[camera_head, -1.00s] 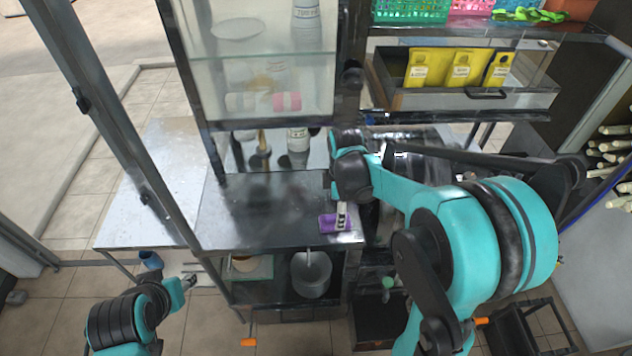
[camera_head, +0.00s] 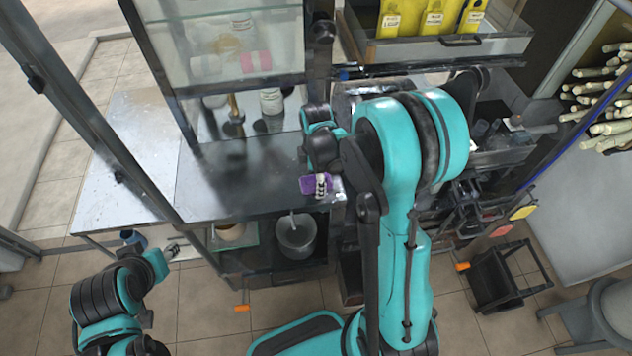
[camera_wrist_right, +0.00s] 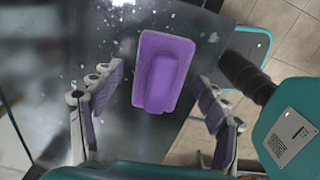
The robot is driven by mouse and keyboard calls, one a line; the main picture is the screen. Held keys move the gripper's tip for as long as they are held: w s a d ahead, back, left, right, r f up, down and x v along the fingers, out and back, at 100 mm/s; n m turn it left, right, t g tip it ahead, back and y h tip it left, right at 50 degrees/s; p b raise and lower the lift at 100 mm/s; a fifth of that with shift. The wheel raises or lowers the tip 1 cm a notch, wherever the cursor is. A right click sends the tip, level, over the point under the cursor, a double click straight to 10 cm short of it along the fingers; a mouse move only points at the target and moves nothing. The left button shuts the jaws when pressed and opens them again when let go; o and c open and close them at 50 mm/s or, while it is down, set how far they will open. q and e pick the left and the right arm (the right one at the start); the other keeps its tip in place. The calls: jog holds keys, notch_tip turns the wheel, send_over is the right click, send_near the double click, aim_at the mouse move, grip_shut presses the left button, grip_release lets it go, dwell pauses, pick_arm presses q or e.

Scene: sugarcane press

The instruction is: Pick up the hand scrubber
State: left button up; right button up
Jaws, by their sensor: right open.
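The purple hand scrubber (camera_head: 308,185) lies on the dark metal counter near its front right edge. In the right wrist view the scrubber (camera_wrist_right: 163,72) shows whole, a rectangular pad with a raised handle. My right gripper (camera_wrist_right: 160,80) is open, with one finger to each side of the scrubber; contact is not visible. In the head view a finger of the right gripper (camera_head: 322,184) covers the scrubber's right part. My left gripper (camera_head: 172,251) is at the lower left, well away from the counter; its jaws are too small to tell.
A glass-fronted cabinet (camera_head: 225,45) stands over the back of the counter (camera_head: 235,180), with bottles beneath. A grey pot (camera_head: 296,235) sits on the shelf below. A drawer with yellow packets (camera_head: 432,18) is at the upper right. The counter left of the scrubber is clear.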

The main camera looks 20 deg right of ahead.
jog(key=c, duration=1.3)
jog(key=shift+o, duration=0.2)
jog(key=shift+r, duration=0.1)
notch_tip(320, 180, up, 4)
jog(key=shift+p, duration=0.6)
jog(key=s+d+r+p, duration=0.1)
jog(key=s+d+r, duration=0.6)
jog(key=s, duration=0.2)
jog(key=shift+d+p, duration=0.2)
jog(key=shift+p, duration=0.2)
